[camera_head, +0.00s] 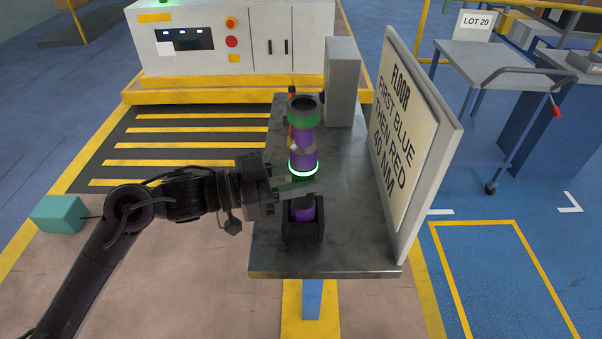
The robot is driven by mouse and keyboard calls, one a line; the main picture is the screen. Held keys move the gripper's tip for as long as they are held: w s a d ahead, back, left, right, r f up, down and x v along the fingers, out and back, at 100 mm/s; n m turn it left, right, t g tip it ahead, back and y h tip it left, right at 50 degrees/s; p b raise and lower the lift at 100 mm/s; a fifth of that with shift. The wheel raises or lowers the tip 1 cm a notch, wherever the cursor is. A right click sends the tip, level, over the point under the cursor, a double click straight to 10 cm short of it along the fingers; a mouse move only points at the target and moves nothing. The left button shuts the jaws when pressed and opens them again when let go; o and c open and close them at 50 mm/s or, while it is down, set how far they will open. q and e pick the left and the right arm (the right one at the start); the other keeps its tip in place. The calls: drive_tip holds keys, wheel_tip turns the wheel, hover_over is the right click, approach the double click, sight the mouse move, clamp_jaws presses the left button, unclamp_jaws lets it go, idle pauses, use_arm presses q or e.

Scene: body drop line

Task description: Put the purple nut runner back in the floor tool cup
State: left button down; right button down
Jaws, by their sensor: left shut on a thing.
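The purple nut runner (304,160) stands upright over the front part of a grey metal stand top (350,245). It has a dark green ring at its top and a glowing green-white ring at its middle. My left gripper (297,188) comes in from the left and is shut on it just below the glowing ring. Its purple lower end shows at the mouth of a black square tool cup (304,232); I cannot tell how deep it sits. My right gripper is not in view.
A sign board (412,130) reading "FLOOR FIRST BLUE THEN RED 40 NM" stands along the stand's right edge. A grey box (342,80) stands at the back. A red thing (291,133) is partly hidden behind the nut runner. A white cabinet (235,45) is beyond.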

use_arm(q)
drive_tip(key=shift+f+b, duration=0.45)
drive_tip(key=shift+f, duration=0.45)
drive_tip(key=c, duration=0.9)
unclamp_jaws()
drive_tip(key=shift+f, duration=0.2)
drive_tip(key=shift+p+v, duration=0.7)
drive_tip(key=shift+v, duration=2.85)
drive_tip(key=shift+s+r, duration=0.1)
